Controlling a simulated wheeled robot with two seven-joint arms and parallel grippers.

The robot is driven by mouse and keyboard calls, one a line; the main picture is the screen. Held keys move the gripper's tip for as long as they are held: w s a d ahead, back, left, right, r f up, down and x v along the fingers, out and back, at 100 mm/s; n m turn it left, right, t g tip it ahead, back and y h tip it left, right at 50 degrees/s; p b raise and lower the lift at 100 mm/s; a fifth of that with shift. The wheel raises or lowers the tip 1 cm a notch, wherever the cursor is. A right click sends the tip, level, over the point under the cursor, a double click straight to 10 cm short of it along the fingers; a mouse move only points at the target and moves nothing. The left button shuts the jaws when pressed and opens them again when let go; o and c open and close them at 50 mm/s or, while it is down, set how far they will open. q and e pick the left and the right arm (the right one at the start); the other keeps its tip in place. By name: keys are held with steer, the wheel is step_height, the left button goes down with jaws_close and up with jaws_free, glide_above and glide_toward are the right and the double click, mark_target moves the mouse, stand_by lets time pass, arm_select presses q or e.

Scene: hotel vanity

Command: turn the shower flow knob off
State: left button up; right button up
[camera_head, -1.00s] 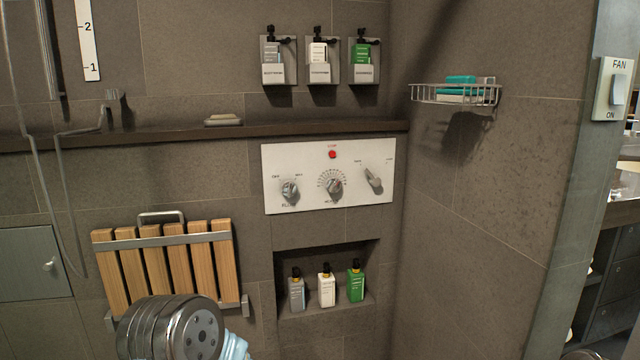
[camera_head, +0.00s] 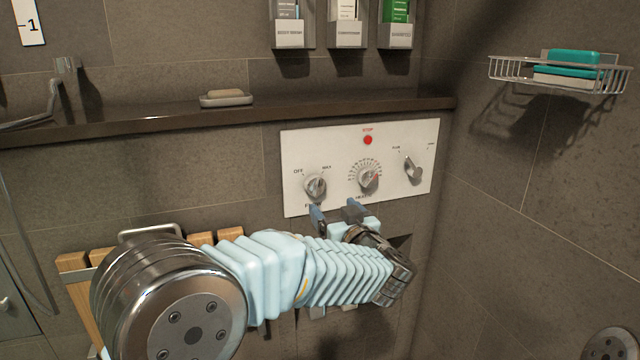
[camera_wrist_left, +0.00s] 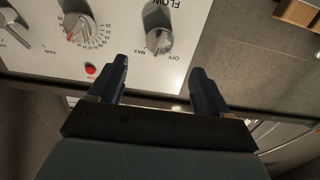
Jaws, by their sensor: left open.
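The flow knob (camera_head: 315,186) is a round silver knob at the left of a white control panel (camera_head: 428,150), with OFF and MAX marked above it. In the left wrist view the flow knob (camera_wrist_left: 159,41) shows upside down, beyond and between the fingertips, with nothing gripping it. My left gripper (camera_head: 336,212) is just below the panel, its two dark fingers pointing up at it. In the left wrist view the left gripper (camera_wrist_left: 159,75) is open and empty. The lower part of the FLOW label is hidden in the head view. My right gripper is not in view.
A middle heat dial (camera_head: 369,179), a lever knob (camera_head: 412,170) and a red stop button (camera_head: 368,140) share the panel. A dark ledge (camera_head: 150,118) with a soap dish (camera_head: 226,98) runs above. A wire basket (camera_head: 558,75) hangs on the right wall.

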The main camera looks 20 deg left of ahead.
mark_target(318, 190)
arm_select(q)
steer(key=p+x, duration=0.1)
steer(key=x, duration=0.9)
steer(key=shift+w+a, duration=0.2)
steer(key=shift+w, duration=0.05)
steer(key=shift+c, duration=0.3)
steer(key=c, duration=1)
